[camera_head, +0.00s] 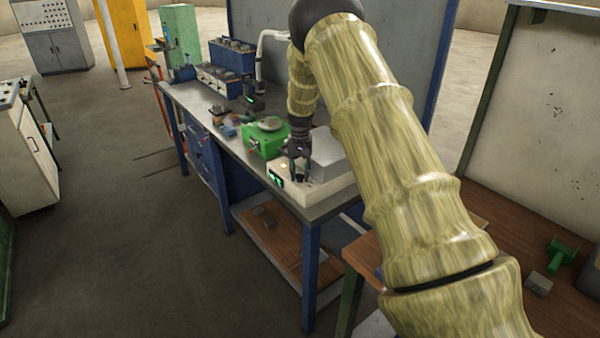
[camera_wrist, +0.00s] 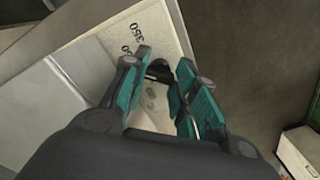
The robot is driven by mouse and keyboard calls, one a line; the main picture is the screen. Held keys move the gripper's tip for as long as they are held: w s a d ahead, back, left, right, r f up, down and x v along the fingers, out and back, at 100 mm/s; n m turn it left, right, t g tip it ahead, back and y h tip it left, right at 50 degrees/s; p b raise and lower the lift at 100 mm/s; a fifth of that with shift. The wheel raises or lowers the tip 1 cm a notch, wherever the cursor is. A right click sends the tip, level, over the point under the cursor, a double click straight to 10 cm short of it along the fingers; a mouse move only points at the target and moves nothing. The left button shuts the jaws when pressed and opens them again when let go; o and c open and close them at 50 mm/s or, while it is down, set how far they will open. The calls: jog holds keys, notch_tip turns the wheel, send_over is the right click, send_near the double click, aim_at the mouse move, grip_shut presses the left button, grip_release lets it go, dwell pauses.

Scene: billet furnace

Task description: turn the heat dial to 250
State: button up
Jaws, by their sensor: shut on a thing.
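The furnace's cream control box (camera_head: 322,191) sits on the near end of the workbench, with a small green-lit display (camera_head: 275,180) on its front whose digits are too small to read. In the wrist view, the dark heat dial (camera_wrist: 158,70) shows between the teal finger pads, mostly hidden by them. Printed marks lie beside it on the cream panel (camera_wrist: 169,24); one reads 350, and the other is partly covered. My gripper (camera_head: 300,176) points down onto the box's top and is shut on the dial, as the wrist view (camera_wrist: 163,68) also shows. The dial's pointer is hidden.
A grey block (camera_head: 328,150) stands right behind the gripper on the box. A green device (camera_head: 264,140) with a round top is close on the left. The workbench (camera_head: 205,98) holds several smaller items farther back. Open floor (camera_head: 120,240) lies left of the bench.

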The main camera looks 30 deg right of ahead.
aim_at(301, 174)
jog(key=shift+w+d+r, duration=0.15)
jog(key=shift+r, duration=0.05)
jog(key=o, duration=1)
jog(key=shift+c, duration=0.2)
jog(key=shift+o, duration=0.2)
jog(key=shift+f, duration=0.1)
notch_tip(301, 174, up, 12)
